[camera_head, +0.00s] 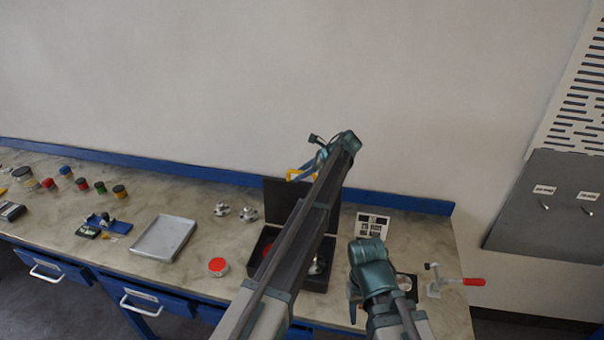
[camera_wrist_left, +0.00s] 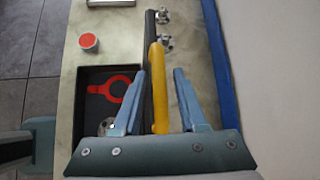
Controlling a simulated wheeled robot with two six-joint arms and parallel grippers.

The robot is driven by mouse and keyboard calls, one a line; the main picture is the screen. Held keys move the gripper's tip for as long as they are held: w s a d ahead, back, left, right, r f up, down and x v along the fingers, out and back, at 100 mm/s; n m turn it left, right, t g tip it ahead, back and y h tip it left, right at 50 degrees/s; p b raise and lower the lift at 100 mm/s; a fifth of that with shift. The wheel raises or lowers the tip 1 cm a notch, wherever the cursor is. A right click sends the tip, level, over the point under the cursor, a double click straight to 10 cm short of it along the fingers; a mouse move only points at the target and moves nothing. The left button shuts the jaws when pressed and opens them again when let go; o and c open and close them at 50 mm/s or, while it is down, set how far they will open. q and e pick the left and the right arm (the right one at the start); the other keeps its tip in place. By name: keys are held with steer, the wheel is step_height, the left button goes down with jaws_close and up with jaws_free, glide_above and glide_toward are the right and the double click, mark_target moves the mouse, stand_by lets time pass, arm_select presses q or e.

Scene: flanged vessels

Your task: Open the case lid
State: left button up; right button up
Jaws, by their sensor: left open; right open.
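The black case (camera_head: 325,284) stands on the bench, partly hidden by my left arm. Its dark lid (camera_head: 279,196) stands up about vertical along the back edge, so the inside shows. In the left wrist view the lid (camera_wrist_left: 149,60) is seen nearly edge-on, with a yellow handle (camera_wrist_left: 158,90) beside it. My left gripper (camera_wrist_left: 160,73) is open, one finger on each side of the handle, with gaps visible. In the head view the handle (camera_head: 294,175) shows at the lid's top. My right gripper (camera_head: 354,300) is open low at the right, mostly hidden by its wrist.
A red ring-shaped part (camera_wrist_left: 117,88) lies inside the case. A red-lidded tin (camera_head: 218,266), metal tray (camera_head: 164,238) and two metal flanged parts (camera_head: 248,214) are left of the case. A printed card (camera_head: 372,225) and red-handled clamp (camera_head: 462,282) are to the right. A wall rises behind.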

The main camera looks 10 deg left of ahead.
arm_select(q)
steer(key=shift+o, duration=0.2)
steer(key=shift+r, duration=0.1)
steer(key=shift+d+r+p, duration=0.25)
steer(key=shift+p, duration=0.1)
steer(key=p+v, duration=0.9)
steer(key=v, duration=0.4)
steer(key=shift+s+d+f, duration=0.1)
steer(key=shift+s+f, duration=0.1)
steer(key=s+a+f+n+h, duration=0.25)
steer(key=s+n, duration=0.35)
steer(key=s, duration=0.7)
steer(key=s+a+f+n+h, duration=0.25)
steer(key=s+n, duration=0.35)
steer(key=s, duration=0.7)
steer(key=s+a+f+n+h, duration=0.1)
steer(key=s+a+n+h, duration=0.35)
steer(key=s, duration=0.85)
steer(key=s+d+f+b, duration=0.1)
steer(key=d+f+b, duration=0.3)
steer(key=f+b, duration=0.3)
steer(key=s+d+f+m+g+y+b, duration=0.1)
steer(key=s+d+f+b, duration=0.1)
steer(key=d+f+b, duration=0.2)
steer(key=s+d+f+m+y+b, duration=0.1)
steer(key=d+f+b, duration=0.3)
steer(key=f+b, duration=0.7)
steer(key=shift+s+f+g, duration=0.25)
steer(key=shift+s+g, duration=0.05)
steer(key=shift+s, duration=0.15)
